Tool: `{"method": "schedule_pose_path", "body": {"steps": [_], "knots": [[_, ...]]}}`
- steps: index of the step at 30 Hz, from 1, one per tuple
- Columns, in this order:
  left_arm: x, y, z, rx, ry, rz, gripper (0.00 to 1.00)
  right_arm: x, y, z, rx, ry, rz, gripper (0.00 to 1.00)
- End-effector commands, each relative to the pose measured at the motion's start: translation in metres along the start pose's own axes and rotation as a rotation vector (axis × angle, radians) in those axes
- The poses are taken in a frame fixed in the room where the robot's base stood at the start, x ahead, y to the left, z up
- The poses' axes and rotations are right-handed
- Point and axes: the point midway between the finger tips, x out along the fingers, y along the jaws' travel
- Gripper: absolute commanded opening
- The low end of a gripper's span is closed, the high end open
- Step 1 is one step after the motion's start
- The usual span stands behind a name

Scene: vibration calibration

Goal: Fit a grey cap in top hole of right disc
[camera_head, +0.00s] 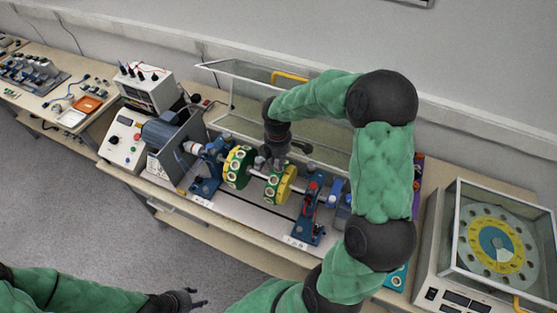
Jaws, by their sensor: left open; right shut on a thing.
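The right disc (279,187) is yellow and green with light round holes. It sits on a horizontal shaft, with a similar left disc (238,167) beside it. My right gripper (263,163) reaches down from above, between the two discs and close to the top of the right disc. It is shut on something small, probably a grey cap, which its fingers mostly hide. I cannot tell whether that piece touches the top hole. My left gripper (196,299) is open and empty low in the view, over the floor in front of the bench.
The discs stand between blue supports (309,212) on the test rig. A blue-grey motor (166,130) stands left. An open clear guard (235,88) stands behind. A balance-type machine with a round dial (496,243) is at the right. A side table (62,90) holds tools.

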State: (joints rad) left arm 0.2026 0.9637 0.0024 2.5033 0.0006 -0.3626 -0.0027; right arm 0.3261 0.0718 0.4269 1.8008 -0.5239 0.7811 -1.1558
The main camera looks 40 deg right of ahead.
Motion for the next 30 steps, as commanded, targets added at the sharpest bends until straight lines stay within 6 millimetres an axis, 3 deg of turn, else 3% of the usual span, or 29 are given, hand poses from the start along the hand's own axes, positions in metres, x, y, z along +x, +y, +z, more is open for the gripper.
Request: {"method": "schedule_pose_path", "body": {"steps": [30], "knots": [[0.007, -0.002, 0.0, 0.0, 0.0, 0.0, 0.47, 0.011, 0.0, 0.0, 0.0, 0.0, 0.0, 0.2]]}}
